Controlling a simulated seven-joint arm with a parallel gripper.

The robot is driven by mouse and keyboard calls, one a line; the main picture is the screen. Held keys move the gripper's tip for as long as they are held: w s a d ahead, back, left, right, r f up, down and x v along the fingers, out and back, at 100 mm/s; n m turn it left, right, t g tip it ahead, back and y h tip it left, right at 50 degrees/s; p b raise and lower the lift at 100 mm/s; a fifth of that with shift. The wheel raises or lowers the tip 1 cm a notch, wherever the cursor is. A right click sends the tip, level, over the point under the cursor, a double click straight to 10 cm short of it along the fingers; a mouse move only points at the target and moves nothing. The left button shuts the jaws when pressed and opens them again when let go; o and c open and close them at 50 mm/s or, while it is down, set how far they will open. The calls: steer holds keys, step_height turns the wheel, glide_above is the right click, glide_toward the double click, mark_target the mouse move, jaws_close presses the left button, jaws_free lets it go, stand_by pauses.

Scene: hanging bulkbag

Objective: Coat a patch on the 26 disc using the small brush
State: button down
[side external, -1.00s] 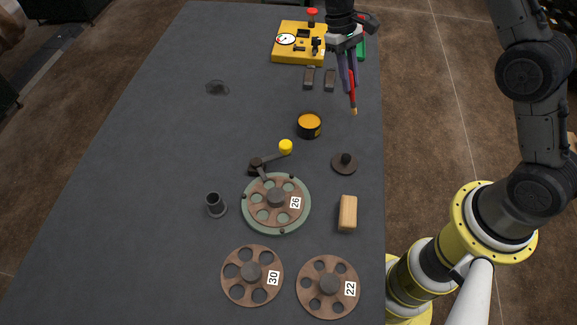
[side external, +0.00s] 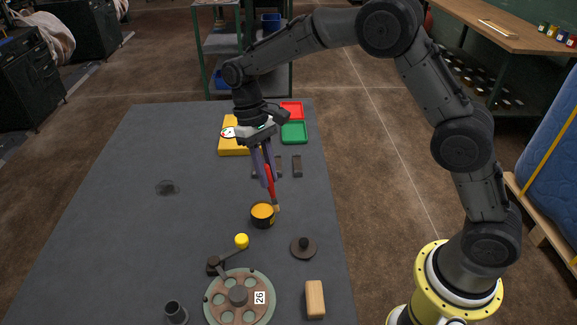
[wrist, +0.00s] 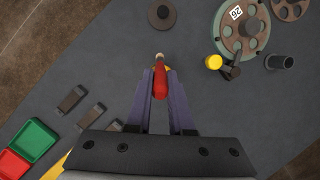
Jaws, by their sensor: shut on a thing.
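My gripper (side external: 266,180) is shut on the small brush (side external: 270,182), which has a red handle and points down. In the side view its pale tip is at the right edge of the black pot of orange coating (side external: 262,215); I cannot tell whether it touches. In the wrist view, the brush (wrist: 160,84) stands between the fingertips (wrist: 161,98), and the pot is mostly hidden. The brown 26 disc (side external: 238,296) lies on a round green turntable (side external: 209,308), nearer the camera. The disc (wrist: 237,36) shows at the top right of the wrist view.
A crank with a yellow knob (side external: 242,241) stands between pot and turntable. A dark knobbed disc (side external: 303,248), a wooden block (side external: 315,299) and a dark cup (side external: 175,312) surround it. Red (side external: 291,110) and green (side external: 294,133) trays are behind. The table's left side is mostly clear.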

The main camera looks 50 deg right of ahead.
steer(key=s+a+r+y, duration=0.1)
steer(key=s+a+r, duration=0.4)
steer(key=a, duration=0.5)
steer(key=s+a+r+y, duration=0.1)
steer(key=s+a+r, duration=0.45)
steer(key=a, duration=0.35)
steer(key=shift+t, duration=0.4)
steer(key=shift+s+f, duration=0.1)
steer(key=shift+f, duration=2.4)
steer(key=shift+r, duration=0.15)
